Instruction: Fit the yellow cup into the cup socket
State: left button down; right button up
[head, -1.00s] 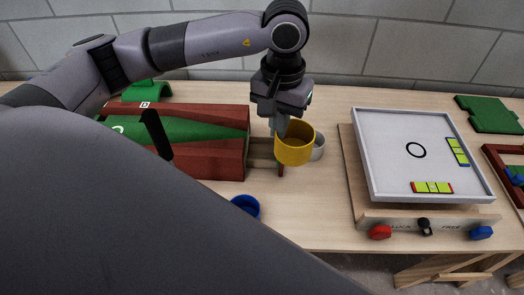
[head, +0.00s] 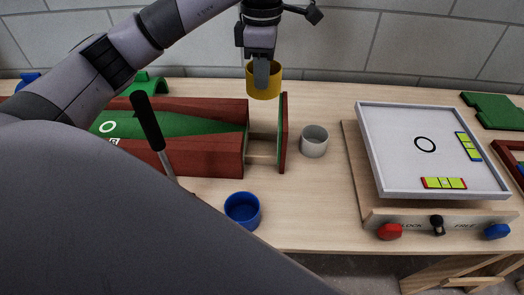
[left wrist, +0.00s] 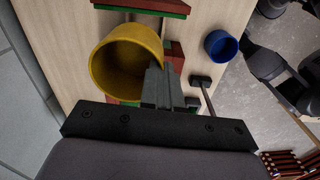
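The yellow cup (head: 264,90) hangs from my left gripper (head: 262,78), above the back of the bench behind the ramp's right end. In the left wrist view the yellow cup (left wrist: 118,62) shows its open mouth, and the fingers of the left gripper (left wrist: 163,85) are closed at its wall. The likely cup socket is the gap with pale wooden rails (head: 262,147) between the green ramp's right end and an upright red batten (head: 284,132). No cup sits in this gap. My right gripper is out of view.
A grey cup (head: 314,141) stands just right of the red batten. A blue cup (head: 242,209) stands near the front edge. A black-handled stick (head: 148,122) rises over the red-sided green ramp (head: 180,125). A white tray board (head: 400,165) fills the right.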

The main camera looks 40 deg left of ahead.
pick_arm(q)
jog(key=shift+a+f+n, duration=0.1)
jog(key=shift+n, duration=0.2)
jog(key=shift+f+b, duration=1.65)
jog(key=shift+f, duration=8.2)
jog(key=shift+f, duration=0.1)
jog(key=c, duration=1.4)
grip_release()
jog(key=shift+o, duration=0.2)
